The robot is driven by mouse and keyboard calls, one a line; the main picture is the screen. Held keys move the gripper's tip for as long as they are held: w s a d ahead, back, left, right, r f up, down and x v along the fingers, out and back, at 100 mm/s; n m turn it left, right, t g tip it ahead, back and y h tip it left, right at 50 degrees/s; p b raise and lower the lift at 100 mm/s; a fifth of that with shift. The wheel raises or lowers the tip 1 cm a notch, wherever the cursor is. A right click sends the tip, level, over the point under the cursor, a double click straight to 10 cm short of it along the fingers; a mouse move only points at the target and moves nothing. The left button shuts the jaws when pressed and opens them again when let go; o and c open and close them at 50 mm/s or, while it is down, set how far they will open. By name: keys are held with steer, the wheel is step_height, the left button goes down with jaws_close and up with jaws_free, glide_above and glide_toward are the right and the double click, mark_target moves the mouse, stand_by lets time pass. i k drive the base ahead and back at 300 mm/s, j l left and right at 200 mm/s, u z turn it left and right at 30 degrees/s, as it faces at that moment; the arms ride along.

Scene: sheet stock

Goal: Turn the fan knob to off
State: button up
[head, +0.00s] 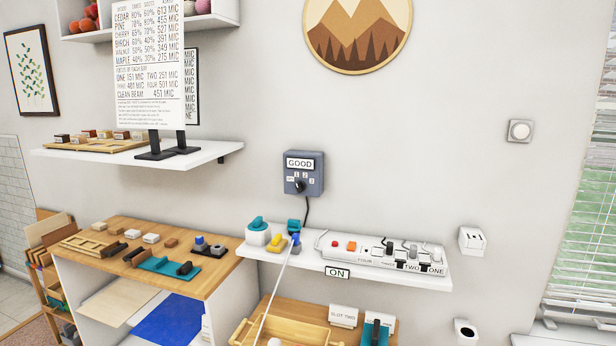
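A grey control box (304,174) is fixed to the wall above the white shelf. It carries a small black knob (301,187) with marks 1, 2 and 3 around it, and another small mark on the left that is too small to read. The knob's pointing direction is too small to tell. A sign reading GOOD (300,163) sits on the box's upper front. No label naming a fan is readable. A round white wall dial or button (519,130) is farther right. My gripper is not in view.
A cable runs from the box down to the white shelf (420,278), which holds a teal-topped white block (257,231), coloured pieces and a long white panel (350,248) with several controls. An ON sign (338,273) hangs at its edge. A wooden-topped cabinet (130,232) stands left. Wall around the box is clear.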

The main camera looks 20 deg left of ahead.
mark_target(299, 186)
steer(key=i+j+z, duration=0.1)
steer(key=j, duration=0.25)
steer(key=i+j, duration=0.3)
steer(key=i+j+z, duration=0.15)
steer(key=j, duration=0.3)
steer(key=i+j, duration=0.25)
steer(key=j, duration=0.15)
steer(key=z, duration=0.05)
